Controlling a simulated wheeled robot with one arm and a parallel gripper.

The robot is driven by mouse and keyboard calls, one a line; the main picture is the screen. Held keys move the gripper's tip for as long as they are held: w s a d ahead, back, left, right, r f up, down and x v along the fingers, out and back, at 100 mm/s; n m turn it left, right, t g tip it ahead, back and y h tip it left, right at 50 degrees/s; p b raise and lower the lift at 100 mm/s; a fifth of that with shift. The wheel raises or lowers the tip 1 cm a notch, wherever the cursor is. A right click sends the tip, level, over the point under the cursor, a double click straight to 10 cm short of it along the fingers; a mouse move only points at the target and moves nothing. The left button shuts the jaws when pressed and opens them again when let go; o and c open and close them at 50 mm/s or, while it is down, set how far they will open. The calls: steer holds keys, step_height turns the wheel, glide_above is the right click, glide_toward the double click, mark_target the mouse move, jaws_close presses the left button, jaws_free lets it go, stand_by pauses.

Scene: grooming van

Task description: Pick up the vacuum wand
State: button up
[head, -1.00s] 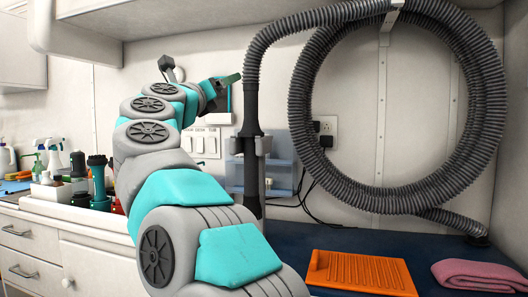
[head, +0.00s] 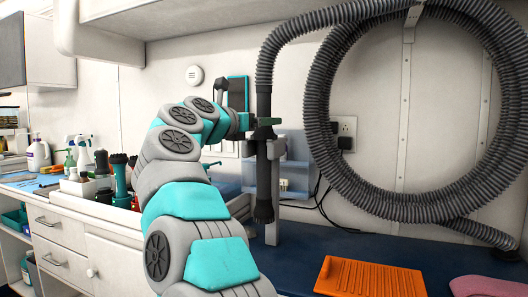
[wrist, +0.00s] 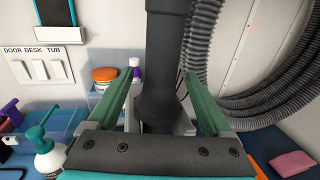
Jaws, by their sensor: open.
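The vacuum wand (head: 264,185) is a black upright tube joined at its top to a grey ribbed hose (head: 300,22). It stands in a grey holder (head: 275,150) on the counter by the back wall. My gripper (head: 265,128) is at the upper part of the wand in the head view. In the wrist view, my gripper (wrist: 161,85) is open, with one green finger on each side of the black wand (wrist: 168,55). The wand is between the fingers, with gaps showing beside it. Part of the wand is hidden behind the gripper in the head view.
The hose hangs in a large coil on the right wall. An orange slatted mat (head: 370,277) and a pink towel (head: 487,288) lie on the dark blue counter. A translucent blue bin (head: 296,175) is behind the wand. Bottles (head: 84,152) crowd the left counter. A cabinet hangs above.

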steer(key=shift+w+d, duration=0.45)
steer(key=shift+w, duration=0.15)
jaws_close()
